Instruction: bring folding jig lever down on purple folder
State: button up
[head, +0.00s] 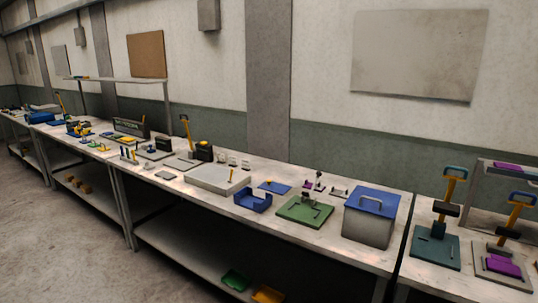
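At the far right stands a jig with a grey base (487,262) and a purple folder-like piece (504,267) lying on it. A yellow lever (515,217) with a dark block and a blue handle (523,197) rises upright behind the purple piece. To its left is a similar jig with a dark teal base (435,248) and a raised yellow lever (449,191) with a teal handle. Which of these is the folding jig I cannot tell for sure. Another purple flat item (514,168) lies on a raised shelf behind. My gripper is not in view.
A grey bin with a blue lid (371,214) stands left of the jigs, past a gap between benches. A green plate (304,211), a blue tray (253,201) and a pale tray (219,179) sit along the long bench (288,238). The floor (60,240) at left is clear.

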aim_at(507, 231)
jog(key=z, duration=4.15)
jog(key=i, duration=0.1)
jog(key=u, duration=2.75)
